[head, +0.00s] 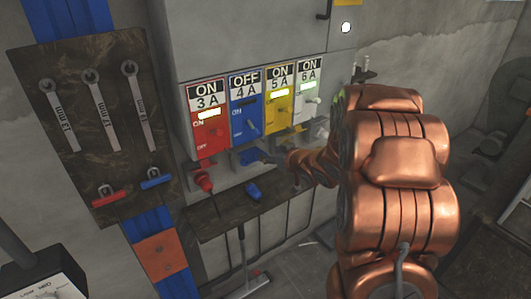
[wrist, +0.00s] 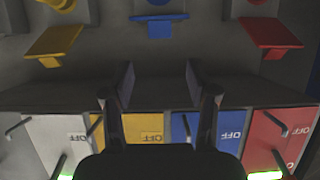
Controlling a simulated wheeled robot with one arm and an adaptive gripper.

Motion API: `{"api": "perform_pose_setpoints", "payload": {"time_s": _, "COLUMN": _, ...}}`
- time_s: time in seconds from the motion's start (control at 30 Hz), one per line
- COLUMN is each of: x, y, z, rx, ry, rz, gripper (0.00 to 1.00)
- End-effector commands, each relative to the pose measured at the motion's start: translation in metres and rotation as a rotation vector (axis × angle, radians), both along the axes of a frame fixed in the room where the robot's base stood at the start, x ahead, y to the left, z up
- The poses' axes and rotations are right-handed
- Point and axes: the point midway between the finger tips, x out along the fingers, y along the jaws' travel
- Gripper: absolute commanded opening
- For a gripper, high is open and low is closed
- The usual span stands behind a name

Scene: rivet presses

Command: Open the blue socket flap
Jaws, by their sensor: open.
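The blue socket flap (wrist: 159,19) shows at the top middle of the wrist view as a thin blue plate with a small tab. Whether it is open or closed is hard to tell. In the head view a blue part (head: 250,156) shows below the blue switch panel, close to my gripper. My gripper (wrist: 159,80) is open and empty, its two fingers spread. In the wrist view the flap lies beyond the fingertips, roughly centred between them, with no visible contact. In the head view my arm reaches in from the right and my gripper is hard to make out.
A yellow flap (wrist: 54,42) and a red flap (wrist: 270,35) flank the blue one. The blue switch panel (head: 246,106) reads OFF; red, yellow and white read ON. A red plug (head: 204,180) and a loose blue plug (head: 254,191) sit near the shelf (head: 225,218). Wrenches hang at left.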

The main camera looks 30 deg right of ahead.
Motion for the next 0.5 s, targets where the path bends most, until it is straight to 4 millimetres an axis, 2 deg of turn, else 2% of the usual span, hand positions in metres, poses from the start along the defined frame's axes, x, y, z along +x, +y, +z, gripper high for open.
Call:
{"api": "perform_pose_setpoints", "payload": {"time_s": 0.2, "x": -0.021, "y": -0.004, "z": 0.011, "rx": -0.003, "ry": -0.002, "rz": -0.002, "gripper": 0.58}}
{"api": "perform_pose_setpoints", "payload": {"time_s": 0.5, "x": -0.031, "y": -0.005, "z": 0.014, "rx": -0.001, "ry": -0.001, "rz": -0.001, "gripper": 0.58}}
